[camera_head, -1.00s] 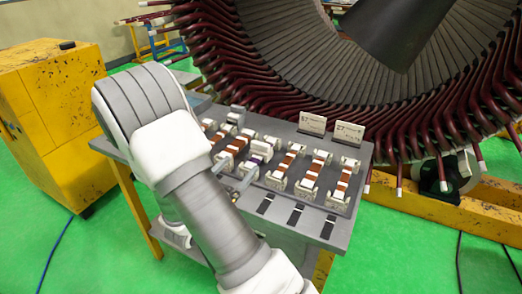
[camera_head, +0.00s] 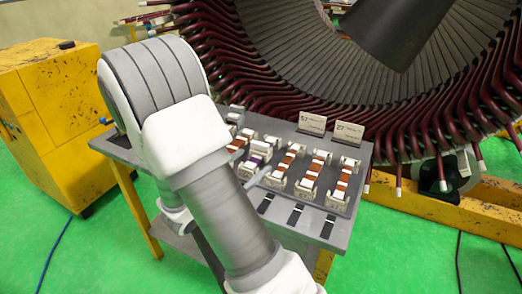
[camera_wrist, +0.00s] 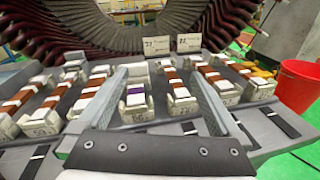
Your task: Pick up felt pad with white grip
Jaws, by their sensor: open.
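My gripper (camera_wrist: 157,78) is open in the wrist view, its two grey fingers apart and reaching over the rows of pads on the table. Between the fingers, white-capped pads sit in pale cradles. One has a purple band and a white grip (camera_wrist: 135,92); another with brown bands and a white block (camera_wrist: 180,94) sits to its right, near the right finger. I cannot tell which one is the felt pad named. Nothing is held. In the head view my arm hides the table's left part; the purple-banded piece (camera_head: 258,151) shows just right of the arm.
The grey table (camera_head: 345,226) carries several more cradled pads and dark strips (camera_head: 296,216) along its front edge. Two labelled cards (camera_head: 312,122) stand at the back. The large stator (camera_head: 290,60) rises close behind. A red bin (camera_wrist: 297,85) stands at the right.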

